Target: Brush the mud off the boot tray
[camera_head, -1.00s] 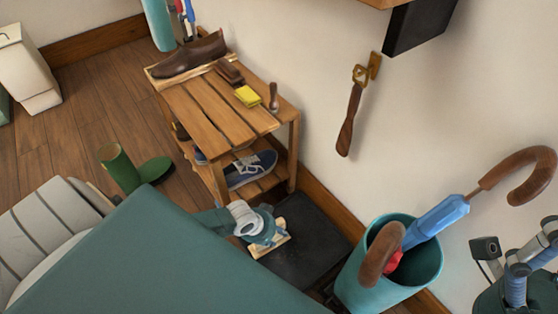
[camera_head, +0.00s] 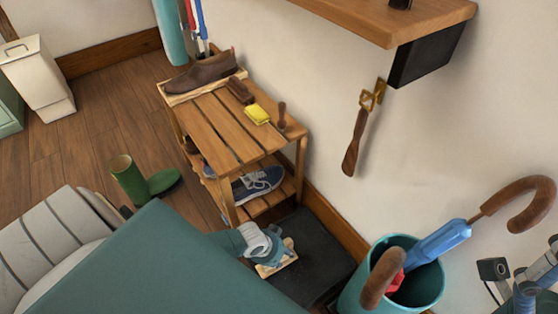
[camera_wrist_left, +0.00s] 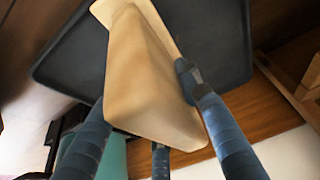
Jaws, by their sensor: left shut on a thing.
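The black boot tray (camera_head: 318,262) lies on the floor between the wooden shoe rack and the teal umbrella bin; its near-left part is hidden by my arm and gripper. In the head view my left gripper (camera_head: 268,250) is over the tray's left part, shut on a pale wooden brush (camera_head: 278,264). In the left wrist view the brush (camera_wrist_left: 148,80) sits between the blue fingers, with the dark tray (camera_wrist_left: 225,45) behind it. I cannot tell whether it touches the tray, and I see no clear mud. My right gripper (camera_head: 522,282) is at the right edge, its fingers apart and empty.
The slatted shoe rack (camera_head: 228,135) holds shoes, a yellow sponge (camera_head: 257,114) and brushes. The teal bin (camera_head: 428,285) with umbrellas stands close right of the tray. A green boot (camera_head: 128,178) stands left on open floor. A shoehorn (camera_head: 354,145) hangs on the wall.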

